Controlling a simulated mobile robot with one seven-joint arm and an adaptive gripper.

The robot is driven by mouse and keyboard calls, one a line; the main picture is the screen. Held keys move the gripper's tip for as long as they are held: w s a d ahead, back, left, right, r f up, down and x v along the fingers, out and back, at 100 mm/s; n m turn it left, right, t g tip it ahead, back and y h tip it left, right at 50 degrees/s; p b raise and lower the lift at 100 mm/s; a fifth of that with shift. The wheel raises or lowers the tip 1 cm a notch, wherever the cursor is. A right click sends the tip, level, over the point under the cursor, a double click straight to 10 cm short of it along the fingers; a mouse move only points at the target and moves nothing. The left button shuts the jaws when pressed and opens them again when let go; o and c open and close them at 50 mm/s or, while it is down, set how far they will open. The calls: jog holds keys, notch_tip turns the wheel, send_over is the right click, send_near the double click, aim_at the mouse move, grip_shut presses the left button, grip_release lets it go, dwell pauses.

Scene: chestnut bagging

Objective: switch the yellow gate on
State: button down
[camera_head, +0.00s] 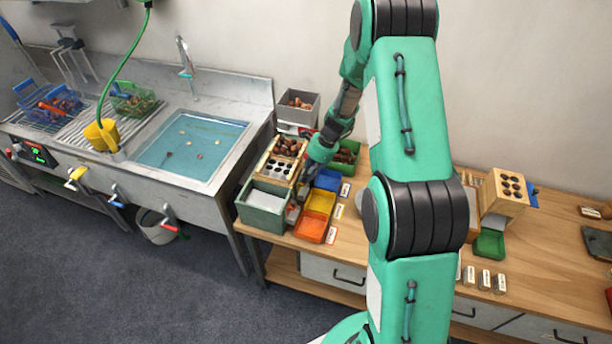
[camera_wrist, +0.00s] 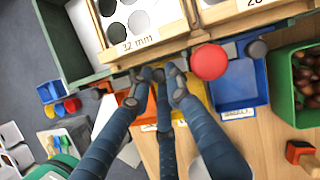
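My gripper (camera_wrist: 158,76) is at the front edge of the wooden sorter (camera_wrist: 150,50), which has a plate with round holes and a "32 mm" label. Its fingertips are close together, just above the yellow tray (camera_wrist: 196,92), which they partly cover. I cannot make out a yellow gate; the fingers hide part of the sorter front. A round red knob (camera_wrist: 209,61) and a dark grey knob (camera_wrist: 256,48) stand to the right of the fingertips. In the head view the yellow tray (camera_head: 320,201) lies between the blue tray (camera_head: 328,179) and the orange tray (camera_head: 311,226).
A green bin of chestnuts (camera_wrist: 303,85) stands right of the blue tray in the wrist view. A red-topped block (camera_wrist: 301,154) lies on the table. In the head view, the sink (camera_head: 192,146) is on the left, with a yellow-handled valve (camera_head: 76,174) on its front.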

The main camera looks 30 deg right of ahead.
jog(key=shift+r, duration=0.1)
notch_tip(320, 180, up, 3)
jog(key=p, duration=0.2)
jog(key=shift+r+p, duration=0.2)
jog(key=shift+p, duration=0.1)
jog(key=shift+w+r, duration=0.1)
jog(key=c, duration=1.9)
grip_release()
jog(key=shift+c, duration=0.2)
jog(key=shift+r, duration=0.1)
